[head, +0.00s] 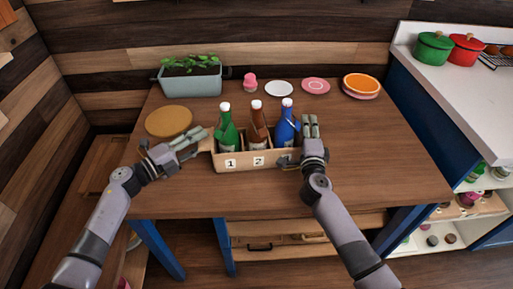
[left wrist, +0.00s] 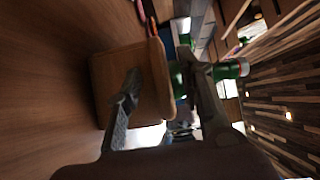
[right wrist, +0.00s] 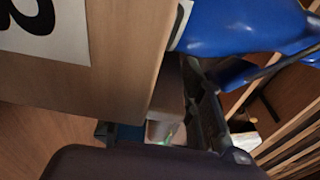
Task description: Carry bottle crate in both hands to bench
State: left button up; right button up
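The wooden bottle crate (head: 232,164) stands on the wooden table, with number labels on its front. It holds a green bottle (head: 228,135), a brown bottle (head: 257,130) and a blue bottle (head: 285,128), all upright. My left gripper (head: 197,143) is at the crate's left end. In the left wrist view its spread fingers lie either side of the crate's end wall (left wrist: 150,85), with a gap. My right gripper (head: 302,142) is at the right end. The right wrist view shows one finger beside the crate (right wrist: 125,50) and the blue bottle (right wrist: 245,25); the grip is partly hidden.
On the table (head: 390,170) are a planter (head: 190,82), a round board (head: 168,121), a pink object (head: 250,82), plates (head: 279,88) and an orange bowl (head: 361,83). A white counter (head: 450,90) with pots stands at right. The table's right front is clear.

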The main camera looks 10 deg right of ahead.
pick_arm(q)
jog(key=shift+d, duration=0.15)
pick_arm(e)
jog(key=shift+w, duration=0.15)
pick_arm(q)
jog(key=shift+c, duration=0.6)
pick_arm(e)
jog(key=shift+c, duration=0.6)
pick_arm(q)
grip_shut()
pick_arm(e)
grip_shut()
pick_arm(q)
jog(key=shift+w+r, duration=0.1)
jog(key=shift+r, duration=0.1)
pick_arm(e)
jog(key=shift+r, duration=0.2)
